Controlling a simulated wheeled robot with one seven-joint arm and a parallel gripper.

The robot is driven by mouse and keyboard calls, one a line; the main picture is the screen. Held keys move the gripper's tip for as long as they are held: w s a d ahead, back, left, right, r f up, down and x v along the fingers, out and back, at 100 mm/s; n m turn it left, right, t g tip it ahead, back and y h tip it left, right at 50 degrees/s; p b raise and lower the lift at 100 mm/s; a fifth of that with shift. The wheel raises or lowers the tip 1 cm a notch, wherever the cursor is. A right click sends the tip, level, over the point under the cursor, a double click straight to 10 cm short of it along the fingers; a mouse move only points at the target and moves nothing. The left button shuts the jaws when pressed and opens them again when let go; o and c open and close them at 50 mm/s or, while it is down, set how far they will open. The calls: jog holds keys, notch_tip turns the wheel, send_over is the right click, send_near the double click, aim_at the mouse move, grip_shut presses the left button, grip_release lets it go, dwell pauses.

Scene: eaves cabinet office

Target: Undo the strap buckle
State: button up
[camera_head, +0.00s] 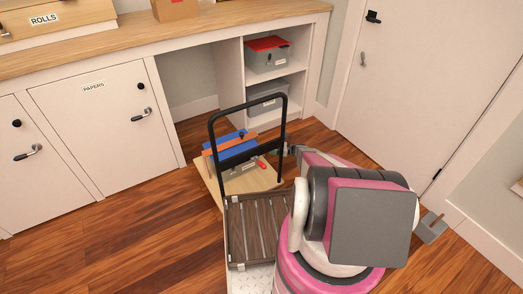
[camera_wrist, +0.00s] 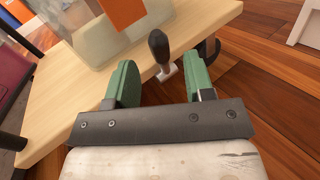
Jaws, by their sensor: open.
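A grey box (camera_head: 243,178) with a blue lid (camera_head: 232,150) stands on a pale wooden board, with an orange strap (camera_head: 222,147) across it. In the wrist view the orange strap (camera_wrist: 122,12) hangs down the side of the clear-grey box (camera_wrist: 92,42). A black-gripped lever (camera_wrist: 158,46) on a metal foot stands near the board's edge; I cannot tell whether it belongs to the buckle. My gripper (camera_wrist: 160,82) is open, its green fingers apart and empty, with the lever beyond and between them. In the head view my gripper (camera_head: 288,150) is beside the box's right, mostly hidden by my arm.
A black trolley handle (camera_head: 211,125) rises in front of the box, above a slatted brown deck (camera_head: 255,225). A small red piece (camera_head: 262,163) lies by the box. Shelves (camera_head: 273,90) with bins and a cabinet door (camera_head: 92,125) stand behind. Wooden floor is clear at left.

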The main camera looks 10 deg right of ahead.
jog(key=w+a, duration=0.1)
jog(key=a, duration=0.5)
jog(key=shift+a, duration=0.2)
jog(key=shift+w, duration=0.1)
grip_shut()
